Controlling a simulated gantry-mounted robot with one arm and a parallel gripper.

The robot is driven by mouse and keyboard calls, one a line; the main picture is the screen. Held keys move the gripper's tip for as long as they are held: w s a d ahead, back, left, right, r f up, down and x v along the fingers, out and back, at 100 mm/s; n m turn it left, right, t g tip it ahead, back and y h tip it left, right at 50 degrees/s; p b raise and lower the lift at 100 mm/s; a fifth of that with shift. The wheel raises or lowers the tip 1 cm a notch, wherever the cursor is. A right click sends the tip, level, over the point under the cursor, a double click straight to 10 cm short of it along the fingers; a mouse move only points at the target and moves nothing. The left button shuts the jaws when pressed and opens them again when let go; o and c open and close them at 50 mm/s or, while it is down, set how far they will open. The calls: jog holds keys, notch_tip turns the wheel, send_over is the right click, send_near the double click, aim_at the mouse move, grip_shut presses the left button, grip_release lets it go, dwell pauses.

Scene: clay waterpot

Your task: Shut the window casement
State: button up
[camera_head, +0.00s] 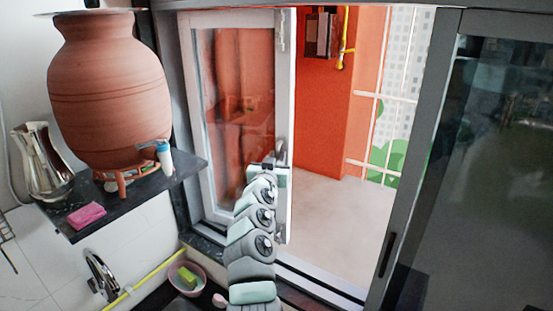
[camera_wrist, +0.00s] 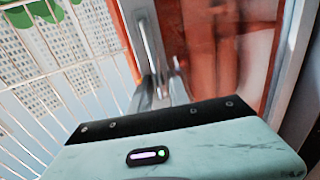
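The window casement (camera_head: 285,90) is a white-framed glass panel standing open at the left side of the window opening. Its reddish glass (camera_head: 235,100) faces me, and its free edge is on the right. My gripper (camera_head: 281,156) is at that free edge, about halfway up, by the grey handle area. In the wrist view, my gripper's fingers (camera_wrist: 165,88) are beside the casement's frame (camera_wrist: 141,20) and handle. The fingertips are small and partly hidden, so I cannot tell whether they touch or grip it.
A clay waterpot (camera_head: 105,90) stands on a dark shelf (camera_head: 188,170) at left, with a metal jug (camera_head: 42,160) and pink sponge (camera_head: 87,215). A faucet (camera_head: 100,275) and bowl (camera_head: 187,275) are below. A dark sliding pane (camera_head: 490,160) stands right. The opening between is clear.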

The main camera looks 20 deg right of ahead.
grip_shut()
dwell(1.1)
